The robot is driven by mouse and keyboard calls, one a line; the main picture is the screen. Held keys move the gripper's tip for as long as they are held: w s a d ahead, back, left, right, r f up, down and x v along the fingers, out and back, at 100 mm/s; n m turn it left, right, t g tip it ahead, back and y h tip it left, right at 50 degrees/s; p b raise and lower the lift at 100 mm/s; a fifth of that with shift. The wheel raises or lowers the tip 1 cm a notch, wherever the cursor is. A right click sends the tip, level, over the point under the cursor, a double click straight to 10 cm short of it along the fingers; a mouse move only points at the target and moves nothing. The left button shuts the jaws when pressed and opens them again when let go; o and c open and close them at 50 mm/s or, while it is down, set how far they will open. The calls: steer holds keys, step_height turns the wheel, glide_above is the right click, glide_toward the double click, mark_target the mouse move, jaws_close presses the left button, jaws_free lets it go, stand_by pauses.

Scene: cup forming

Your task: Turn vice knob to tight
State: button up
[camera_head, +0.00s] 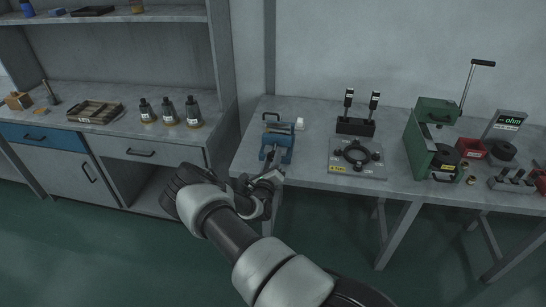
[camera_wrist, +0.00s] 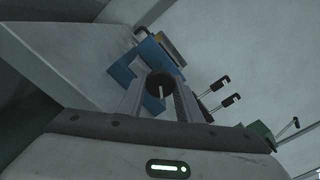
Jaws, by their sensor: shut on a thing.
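The blue vice (camera_head: 277,141) stands at the left front corner of the grey workbench (camera_head: 300,170). Its blue body also shows in the wrist view (camera_wrist: 125,75). My gripper (camera_head: 274,178) is at the front of the vice, by the bench edge. In the wrist view the dark round vice knob (camera_wrist: 160,84), with a thin pale bar on it, sits between the two fingers of my gripper (camera_wrist: 163,95). The fingers are shut on the knob. Their exact contact is partly hidden by the dim picture.
A black stand with two upright tools (camera_head: 355,127), a plate with a black ring (camera_head: 357,160) and a green machine (camera_head: 430,140) fill the bench rightward. A shelf unit with bottles (camera_head: 169,113) stands left.

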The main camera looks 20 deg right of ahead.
steer(key=m, duration=0.5)
steer(key=shift+w+m+p, duration=0.1)
steer(key=shift+m+p, duration=0.3)
steer(key=m, duration=0.4)
steer(key=shift+a, duration=0.1)
steer(key=m, duration=0.5)
steer(key=shift+r+p, duration=0.1)
steer(key=shift+p, duration=0.2)
steer(key=m, duration=0.4)
steer(key=shift+w+a+m, duration=0.1)
steer(key=shift+m, duration=0.2)
steer(key=o, duration=1)
steer(key=shift+o, duration=0.2)
